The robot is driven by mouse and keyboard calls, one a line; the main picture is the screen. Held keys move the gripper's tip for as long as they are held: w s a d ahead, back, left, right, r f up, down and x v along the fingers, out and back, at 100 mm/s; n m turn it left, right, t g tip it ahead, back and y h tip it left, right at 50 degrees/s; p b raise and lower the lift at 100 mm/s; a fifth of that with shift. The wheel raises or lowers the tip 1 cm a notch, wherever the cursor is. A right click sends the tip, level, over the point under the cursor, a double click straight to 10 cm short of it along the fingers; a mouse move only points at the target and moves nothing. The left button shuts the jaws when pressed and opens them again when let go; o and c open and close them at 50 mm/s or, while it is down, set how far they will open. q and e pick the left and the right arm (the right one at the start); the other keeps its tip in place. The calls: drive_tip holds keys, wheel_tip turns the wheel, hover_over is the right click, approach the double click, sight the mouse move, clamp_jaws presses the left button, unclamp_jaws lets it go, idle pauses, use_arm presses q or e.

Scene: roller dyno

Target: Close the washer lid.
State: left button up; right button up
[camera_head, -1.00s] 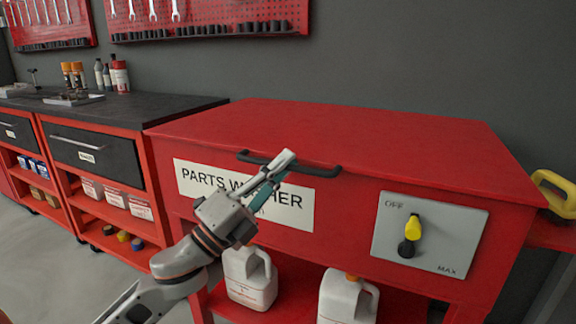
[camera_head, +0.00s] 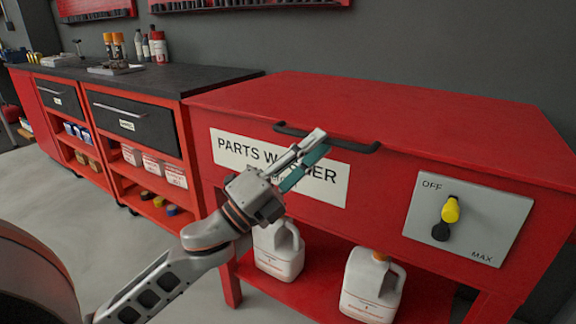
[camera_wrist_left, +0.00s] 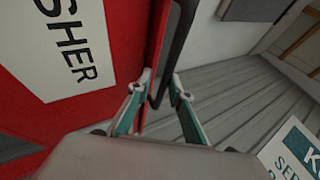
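The red washer lid (camera_head: 390,112) lies flat on top of the red parts washer (camera_head: 385,185), with no gap visible along its front edge. A black bar handle (camera_head: 358,147) runs along the lid's front; it also crosses the left wrist view (camera_wrist_left: 180,40). My left gripper (camera_head: 315,144) is in front of the handle, above the "PARTS WASHER" label (camera_head: 232,152). In the left wrist view my left gripper (camera_wrist_left: 162,82) has its fingers apart, with the handle's end between or just beyond them; contact is unclear. My right gripper is not in view.
A grey panel (camera_head: 490,225) with a yellow knob (camera_head: 451,210) is on the washer's front right. White jugs (camera_head: 279,250) stand on the shelf below. A black-topped workbench (camera_head: 185,78) stands at left. Open floor lies at lower left.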

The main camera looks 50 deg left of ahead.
use_arm(q)
drive_tip(key=v, duration=1)
drive_tip(key=shift+s+f, duration=0.25)
drive_tip(key=shift+s, duration=0.1)
